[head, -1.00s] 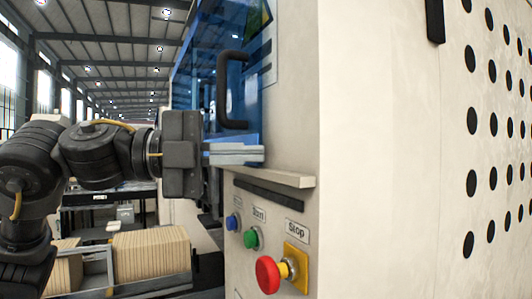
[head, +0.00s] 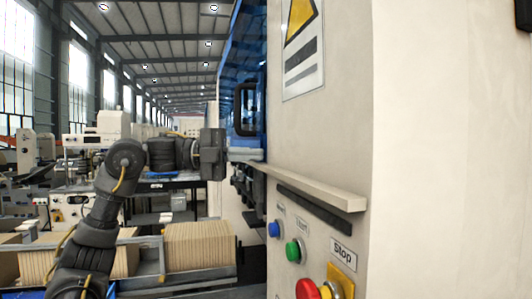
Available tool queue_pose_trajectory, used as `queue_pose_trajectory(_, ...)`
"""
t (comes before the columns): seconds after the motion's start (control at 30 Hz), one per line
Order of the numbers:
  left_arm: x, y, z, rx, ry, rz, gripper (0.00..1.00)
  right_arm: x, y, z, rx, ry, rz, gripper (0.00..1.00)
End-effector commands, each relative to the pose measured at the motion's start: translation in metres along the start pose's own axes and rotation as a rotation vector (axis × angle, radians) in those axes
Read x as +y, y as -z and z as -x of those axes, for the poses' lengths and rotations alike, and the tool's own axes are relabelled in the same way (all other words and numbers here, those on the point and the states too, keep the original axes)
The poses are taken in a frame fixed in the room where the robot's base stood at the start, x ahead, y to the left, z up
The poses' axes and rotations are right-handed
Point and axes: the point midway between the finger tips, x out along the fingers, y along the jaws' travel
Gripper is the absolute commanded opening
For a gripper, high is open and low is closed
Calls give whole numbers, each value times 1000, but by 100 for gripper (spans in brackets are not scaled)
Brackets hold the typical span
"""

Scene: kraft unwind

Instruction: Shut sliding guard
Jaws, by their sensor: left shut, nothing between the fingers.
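The sliding guard (head: 228,92) is a blue see-through panel on the side of the cream machine, seen at a steep angle. Its black handle (head: 240,108) stands upright near the panel's near edge. My left gripper (head: 246,154) is shut and empty, with its fingers just below the handle and close to the guard's lower edge. I cannot tell whether the fingers touch the guard. My right gripper is not in view.
The cream machine body (head: 325,130) fills the right side. A ledge (head: 315,187) sticks out above blue, green and red buttons, with the red stop button (head: 308,289) nearest. Stacked brown boards (head: 200,245) stand at lower left.

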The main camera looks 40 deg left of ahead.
Motion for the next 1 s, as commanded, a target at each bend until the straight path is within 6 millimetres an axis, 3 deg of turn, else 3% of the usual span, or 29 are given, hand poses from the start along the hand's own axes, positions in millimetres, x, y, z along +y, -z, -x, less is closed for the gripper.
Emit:
queue_pose_trajectory(0.47, 0, 1, -3, -3, 1, 1, 0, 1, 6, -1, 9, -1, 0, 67)
queue_pose_trajectory(0.7, 0, 35, -25, 11, 1, -7, 0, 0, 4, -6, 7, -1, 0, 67)
queue_pose_trajectory(1.0, -1, 33, 42, 9, 4, -1, 0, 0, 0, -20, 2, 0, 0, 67)
